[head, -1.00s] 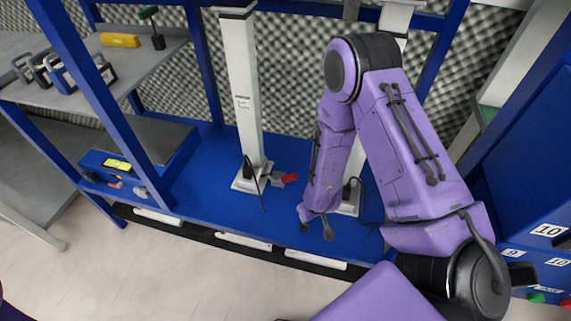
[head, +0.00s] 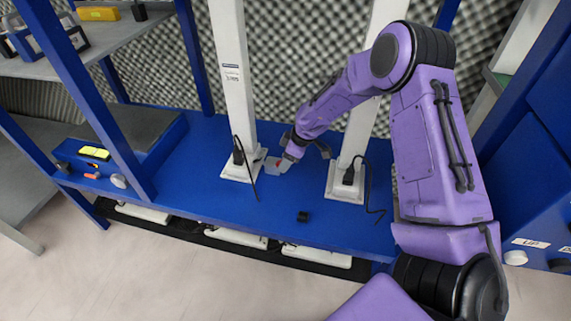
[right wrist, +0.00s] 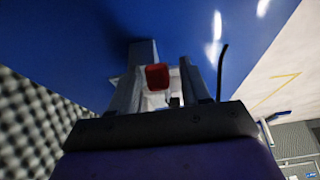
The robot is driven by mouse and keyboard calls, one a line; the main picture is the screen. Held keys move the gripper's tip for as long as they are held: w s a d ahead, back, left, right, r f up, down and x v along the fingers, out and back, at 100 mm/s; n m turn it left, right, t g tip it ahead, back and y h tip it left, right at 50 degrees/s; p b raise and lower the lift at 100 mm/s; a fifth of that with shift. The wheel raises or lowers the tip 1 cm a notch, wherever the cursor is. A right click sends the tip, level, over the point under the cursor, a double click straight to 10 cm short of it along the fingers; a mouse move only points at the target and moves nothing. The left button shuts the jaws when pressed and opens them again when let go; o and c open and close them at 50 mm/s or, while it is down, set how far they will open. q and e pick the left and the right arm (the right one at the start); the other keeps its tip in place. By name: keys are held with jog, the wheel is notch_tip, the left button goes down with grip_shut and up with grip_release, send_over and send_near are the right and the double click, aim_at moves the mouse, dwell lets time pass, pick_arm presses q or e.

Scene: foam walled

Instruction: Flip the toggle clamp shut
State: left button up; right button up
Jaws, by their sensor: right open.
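The toggle clamp (head: 272,166) is a small grey piece with a red handle, on the blue shelf beside the foot of the left white post. Its red grip (right wrist: 157,77) shows in the right wrist view, between the two grey fingers. My right gripper (head: 290,155) reaches down to the clamp from the upper right, and its fingers partly hide it. The gripper is open around the red grip in the right wrist view (right wrist: 165,88); I cannot tell whether a finger touches it. My left gripper is out of view.
Two white posts (head: 232,85) rise from the blue shelf (head: 205,205), with dark cables at their feet. A blue box with a yellow part (head: 95,152) stands at left. Dimpled foam covers the back wall.

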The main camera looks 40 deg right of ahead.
aim_at(277, 163)
jog(key=shift+w+a+f, duration=0.1)
jog(key=shift+f, duration=0.15)
grip_shut()
jog(key=shift+r+p, duration=0.2)
jog(key=shift+p, duration=0.15)
jog(key=g+p, duration=0.1)
jog(key=p, duration=0.1)
jog(key=w+a+r+g+h+p, duration=0.1)
jog(key=p, duration=0.1)
jog(key=h+p, duration=0.1)
jog(key=p, duration=0.2)
jog(key=shift+w+a+r+g, duration=0.15)
jog(key=shift+w+r+g, duration=0.15)
jog(key=shift+g, duration=0.1)
jog(key=shift+w+a+h, duration=0.1)
jog(key=shift+h, duration=0.2)
jog(key=shift+w+a+g+h, duration=0.3)
jog(key=shift+g+h, duration=0.1)
jog(key=shift+g, duration=0.3)
jog(key=shift+w+a+g+h, duration=0.25)
jog(key=shift+w+g+h, duration=0.1)
jog(key=shift+g+h, duration=0.25)
jog(key=shift+r, duration=0.1)
